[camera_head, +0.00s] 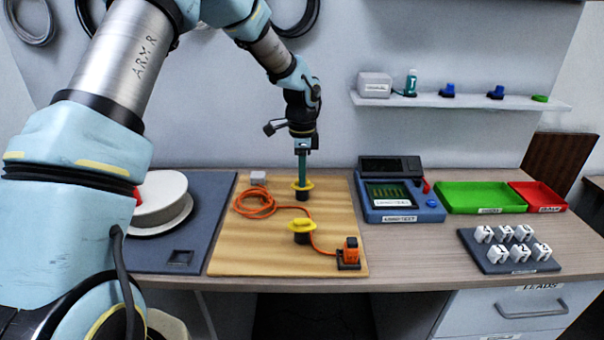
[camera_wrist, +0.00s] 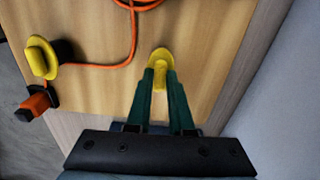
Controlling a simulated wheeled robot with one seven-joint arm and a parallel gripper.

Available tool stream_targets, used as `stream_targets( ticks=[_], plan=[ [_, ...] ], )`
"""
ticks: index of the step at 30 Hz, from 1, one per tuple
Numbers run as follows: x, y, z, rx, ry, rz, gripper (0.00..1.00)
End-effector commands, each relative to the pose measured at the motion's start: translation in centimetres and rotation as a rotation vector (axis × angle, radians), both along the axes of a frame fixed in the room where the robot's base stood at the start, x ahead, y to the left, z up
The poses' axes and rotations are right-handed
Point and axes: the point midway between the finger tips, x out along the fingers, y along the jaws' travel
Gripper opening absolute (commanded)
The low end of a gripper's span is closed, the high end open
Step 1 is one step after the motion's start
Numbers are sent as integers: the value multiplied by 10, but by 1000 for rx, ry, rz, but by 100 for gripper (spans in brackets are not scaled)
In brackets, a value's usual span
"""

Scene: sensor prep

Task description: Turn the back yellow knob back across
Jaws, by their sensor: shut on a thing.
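The back yellow knob (camera_head: 303,186) stands on a black base on the wooden board. My gripper (camera_head: 301,178) points straight down onto it from above. In the wrist view the two green fingers (camera_wrist: 160,82) sit on either side of the back knob's raised grip (camera_wrist: 160,72), shut on it. The fingers hide part of the knob; its round yellow flange shows beyond the fingertips. The front yellow knob (camera_head: 302,226) stands nearer on the same board, apart from my gripper; it also shows in the wrist view (camera_wrist: 39,58) on its black base.
An orange cable (camera_head: 256,203) coils left of the knobs and runs to an orange plug (camera_head: 350,250) at the board's (camera_head: 235,258) front right. A blue tester (camera_head: 398,200) stands right of the board. A white reel (camera_head: 160,205) is at left. A shelf (camera_head: 455,101) hangs behind.

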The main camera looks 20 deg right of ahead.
Motion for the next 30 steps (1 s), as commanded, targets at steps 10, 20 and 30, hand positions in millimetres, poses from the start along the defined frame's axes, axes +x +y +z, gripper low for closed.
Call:
stream_targets(
  ticks=[10, 20, 30],
  plan=[
    [0, -2, 1, -4, -2, -55, 0],
    [0, -2, 1, -4, -2, -57, 0],
    [0, -1, 0, -1, -1, -55, 50]
  ],
)
